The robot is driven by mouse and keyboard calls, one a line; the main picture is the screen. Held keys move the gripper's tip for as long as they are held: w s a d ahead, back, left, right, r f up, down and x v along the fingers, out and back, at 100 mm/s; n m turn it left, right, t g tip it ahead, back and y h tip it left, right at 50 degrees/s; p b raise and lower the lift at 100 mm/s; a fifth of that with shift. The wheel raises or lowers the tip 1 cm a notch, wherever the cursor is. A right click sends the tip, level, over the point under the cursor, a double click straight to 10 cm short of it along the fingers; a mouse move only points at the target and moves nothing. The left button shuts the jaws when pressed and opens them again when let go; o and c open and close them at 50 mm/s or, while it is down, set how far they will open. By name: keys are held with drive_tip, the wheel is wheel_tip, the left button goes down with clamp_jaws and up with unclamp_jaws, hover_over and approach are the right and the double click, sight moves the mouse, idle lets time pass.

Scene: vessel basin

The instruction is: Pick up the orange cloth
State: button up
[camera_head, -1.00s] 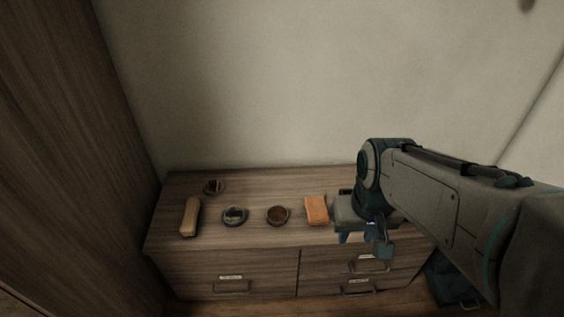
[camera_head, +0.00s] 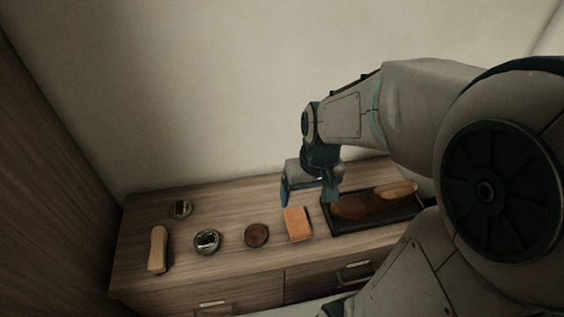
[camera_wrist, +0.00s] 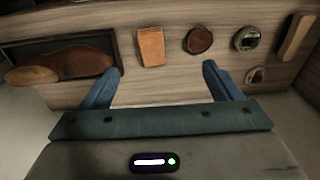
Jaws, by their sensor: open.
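The orange cloth (camera_head: 298,224) is a small folded rectangle lying flat on the wooden cabinet top, between a round brown tin and a dark tray. In the wrist view the orange cloth (camera_wrist: 151,46) lies beyond the fingertips, between their two lines and nearer the left finger. My gripper (camera_head: 308,197) is above the cabinet top, just behind the cloth in the head view. Its two blue fingers are spread apart with nothing between them, as the wrist view of my gripper (camera_wrist: 162,72) shows. The cloth is fully visible and untouched.
The dark tray (camera_head: 372,225) with brown shoes (camera_head: 352,206) is close right of the cloth. The brown tin (camera_head: 256,235), a round tin (camera_head: 207,241), a smaller tin (camera_head: 180,208) and a pale brush (camera_head: 158,248) stand to the left. A wall rises behind.

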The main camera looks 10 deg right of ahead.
drive_tip(key=g+p, duration=0.1)
approach(297, 222)
drive_tip(key=shift+h, duration=0.4)
drive_tip(key=f+b, duration=0.1)
drive_tip(key=f, duration=0.2)
drive_tip(key=f+b, duration=0.2)
drive_tip(key=f, duration=0.2)
drive_tip(key=f+b, duration=0.2)
drive_tip(key=f, duration=0.1)
drive_tip(key=shift+a+f, duration=0.15)
drive_tip(key=shift+a, duration=0.15)
drive_tip(key=c, duration=1.1)
